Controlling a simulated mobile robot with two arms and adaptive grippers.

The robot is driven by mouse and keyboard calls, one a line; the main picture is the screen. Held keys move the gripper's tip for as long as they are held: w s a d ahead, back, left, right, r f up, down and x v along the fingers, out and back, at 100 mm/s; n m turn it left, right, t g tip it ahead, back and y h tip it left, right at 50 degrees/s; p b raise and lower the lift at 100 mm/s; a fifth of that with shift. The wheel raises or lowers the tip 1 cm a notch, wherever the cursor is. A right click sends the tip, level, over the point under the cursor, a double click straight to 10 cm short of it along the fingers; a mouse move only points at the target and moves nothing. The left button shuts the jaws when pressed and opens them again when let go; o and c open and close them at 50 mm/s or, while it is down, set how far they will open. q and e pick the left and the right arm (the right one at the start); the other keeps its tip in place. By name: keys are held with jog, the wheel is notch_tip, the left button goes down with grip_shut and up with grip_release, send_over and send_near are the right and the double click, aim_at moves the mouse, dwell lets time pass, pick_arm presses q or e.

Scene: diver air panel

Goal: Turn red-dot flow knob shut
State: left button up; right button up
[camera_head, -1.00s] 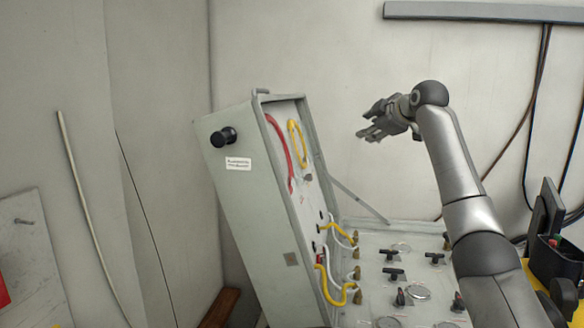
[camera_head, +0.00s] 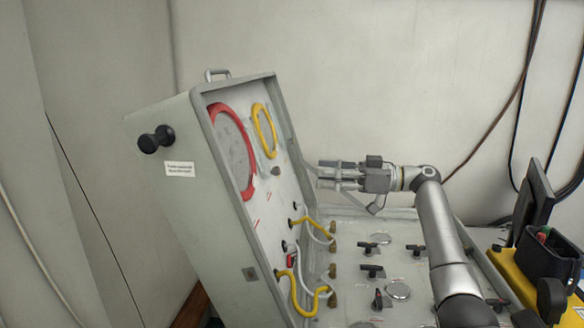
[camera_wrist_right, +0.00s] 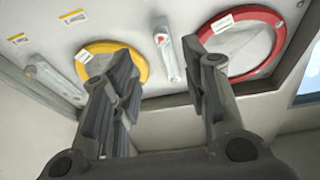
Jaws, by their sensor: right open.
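My right gripper (camera_head: 318,175) is open and empty beside the upright panel of the grey case (camera_head: 198,220). In the right wrist view its two fingers (camera_wrist_right: 157,85) stand apart, facing that panel. Between them shows a narrow clear and metallic fitting with a red dot (camera_wrist_right: 161,40), located between the yellow-ringed gauge (camera_wrist_right: 145,70) and the red-ringed gauge (camera_wrist_right: 279,20). The fingers appear apart from the fitting. I cannot tell whether this fitting bears the flow knob or how it is set. My left gripper is not in view.
Yellow and white hoses (camera_head: 291,290) hang between the upright panel and the flat panel. The flat panel carries several black valve handles (camera_head: 372,271) and round gauges (camera_head: 398,291). A black bin (camera_head: 550,262) stands at the right. Open space lies above the flat panel.

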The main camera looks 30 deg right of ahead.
aim_at(279, 171)
jog(key=p+x, duration=0.4)
jog(key=x, duration=0.6)
jog(key=shift+w+a+r+p, duration=0.1)
jog(key=shift+a+p, duration=0.05)
jog(key=shift+p, duration=0.25)
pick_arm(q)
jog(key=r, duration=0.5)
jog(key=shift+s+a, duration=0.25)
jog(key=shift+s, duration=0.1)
pick_arm(e)
jog(key=shift+w, duration=0.1)
jog(key=shift+c, duration=0.4)
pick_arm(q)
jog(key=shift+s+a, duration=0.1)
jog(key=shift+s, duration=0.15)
pick_arm(e)
grip_shut()
